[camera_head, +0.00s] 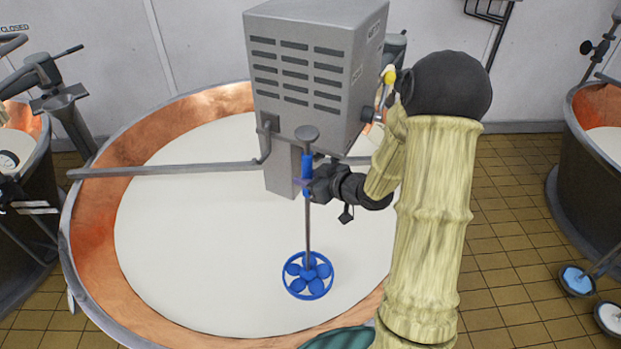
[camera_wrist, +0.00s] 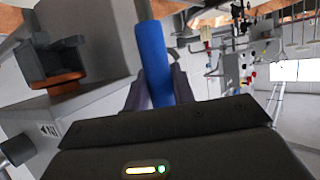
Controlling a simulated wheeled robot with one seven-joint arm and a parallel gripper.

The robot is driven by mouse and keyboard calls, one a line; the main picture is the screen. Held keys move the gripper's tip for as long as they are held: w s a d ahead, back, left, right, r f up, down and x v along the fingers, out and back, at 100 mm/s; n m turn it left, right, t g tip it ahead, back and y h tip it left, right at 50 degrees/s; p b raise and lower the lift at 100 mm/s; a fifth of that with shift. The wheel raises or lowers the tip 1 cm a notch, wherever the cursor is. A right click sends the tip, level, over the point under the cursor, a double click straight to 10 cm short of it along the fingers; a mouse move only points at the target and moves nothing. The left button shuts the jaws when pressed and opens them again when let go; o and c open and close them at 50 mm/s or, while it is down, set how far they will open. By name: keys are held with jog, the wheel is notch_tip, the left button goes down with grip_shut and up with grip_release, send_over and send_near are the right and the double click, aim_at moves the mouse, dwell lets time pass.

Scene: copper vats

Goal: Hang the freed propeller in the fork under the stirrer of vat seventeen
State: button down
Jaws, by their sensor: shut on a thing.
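The propeller is a thin grey rod with a dark disc on top, a blue sleeve (camera_head: 307,173) high on it, and a blue ringed wheel (camera_head: 311,277) at its foot. It hangs near upright over the white liquid (camera_head: 190,220) in the copper vat (camera_head: 97,250). My gripper (camera_head: 310,183) is shut on the blue sleeve, which also shows between the fingers in the wrist view (camera_wrist: 152,55). The grey stirrer housing (camera_head: 300,75) stands just behind and above, the disc overlapping its lower front edge. I cannot make out the fork. I cannot tell whether the wheel touches the liquid.
A grey bar (camera_head: 165,170) crosses the vat's left side to the housing. A yellow-tipped part (camera_head: 389,76) is on the housing's right side, close to my arm. Other vats stand at the left (camera_head: 20,130) and right (camera_head: 590,150). Tiled floor (camera_head: 500,260) is open between.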

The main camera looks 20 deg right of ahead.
jog(key=shift+w+a+f+b, duration=0.15)
jog(key=shift+a+f+b, duration=0.05)
jog(key=shift+f+b, duration=0.25)
jog(key=shift+w+a+f+b, duration=0.15)
jog(key=shift+f+b, duration=0.2)
jog(key=shift+f, duration=0.2)
jog(key=shift+w+a+f+b, duration=0.15)
jog(key=shift+a+f+b, duration=0.05)
jog(key=shift+f+b, duration=0.25)
jog(key=shift+w+d+f+b, duration=1)
jog(key=shift+w+f+b, duration=1.25)
jog(key=shift+f, duration=2.05)
jog(key=shift+w+d+f+b, duration=1.15)
jog(key=shift+f+b, duration=1.85)
jog(key=shift+f, duration=1.3)
jog(key=w+d+p, duration=0.2)
jog(key=w+d, duration=0.3)
jog(key=w, duration=0.1)
jog(key=shift+w+f+p, duration=0.25)
jog(key=shift+f+p, duration=0.05)
jog(key=shift+p, duration=0.05)
jog(key=shift+s+a+r, duration=0.25)
jog(key=shift+s+a, duration=0.2)
jog(key=shift+s, duration=0.1)
jog(key=shift+w+d+f, duration=0.1)
